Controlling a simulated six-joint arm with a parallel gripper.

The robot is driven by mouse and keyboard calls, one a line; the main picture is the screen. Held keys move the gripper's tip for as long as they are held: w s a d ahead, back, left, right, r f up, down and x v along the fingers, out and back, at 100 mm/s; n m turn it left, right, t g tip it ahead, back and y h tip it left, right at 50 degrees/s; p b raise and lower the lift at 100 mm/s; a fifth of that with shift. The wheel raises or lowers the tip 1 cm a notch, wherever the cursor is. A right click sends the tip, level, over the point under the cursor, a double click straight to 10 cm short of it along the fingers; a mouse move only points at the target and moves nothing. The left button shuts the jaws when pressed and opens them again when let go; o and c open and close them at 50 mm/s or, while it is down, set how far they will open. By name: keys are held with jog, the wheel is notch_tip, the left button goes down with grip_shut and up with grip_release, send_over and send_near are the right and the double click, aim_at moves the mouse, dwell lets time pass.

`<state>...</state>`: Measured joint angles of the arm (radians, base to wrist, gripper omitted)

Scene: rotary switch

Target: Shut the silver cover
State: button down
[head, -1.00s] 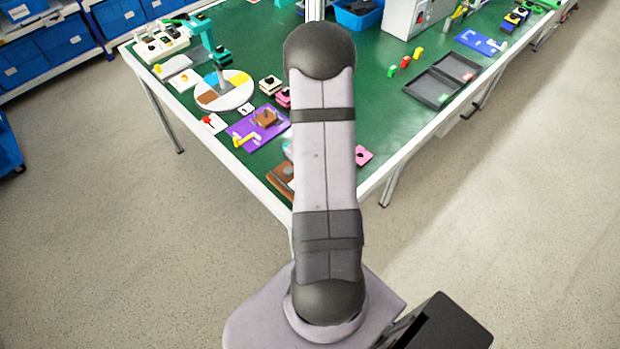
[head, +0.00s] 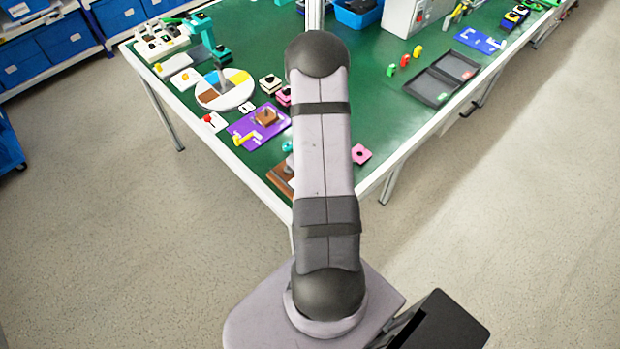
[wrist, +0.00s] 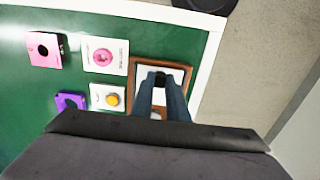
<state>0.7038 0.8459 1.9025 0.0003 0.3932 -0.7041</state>
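A brown-framed board (wrist: 132,80) with a pale panel (wrist: 149,65) lies near the table edge in the wrist view. It also shows partly in the head view (head: 279,180), mostly hidden behind my arm. My gripper (wrist: 160,77) is over this board, its two blue-grey fingers apart. A small black piece shows between the fingertips; I cannot tell whether they press on it. The pale panel may be the silver cover, but I cannot make out a hinge or whether it is open or shut. My gripper is hidden in the head view.
Left of the board in the wrist view are a white card with a pink ring (wrist: 103,56), a white plate with a yellow button (wrist: 111,99), a pink block (wrist: 43,49) and a purple piece (wrist: 70,102). The white table edge (wrist: 209,70) is close on the right.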

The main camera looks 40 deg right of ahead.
jog(key=w+b, duration=0.2)
jog(key=w, duration=0.5)
jog(key=shift+w+f+b, duration=0.1)
jog(key=shift+w+b, duration=0.1)
jog(key=shift+b, duration=0.2)
jog(key=shift+w+r, duration=0.2)
jog(key=shift+w, duration=0.25)
jog(key=c, duration=1.7)
grip_release()
jog(key=shift+w, duration=0.1)
jog(key=shift+r, duration=0.1)
notch_tip(320, 180, up, 7)
jog(key=b, duration=0.2)
jog(key=shift+b, duration=0.3)
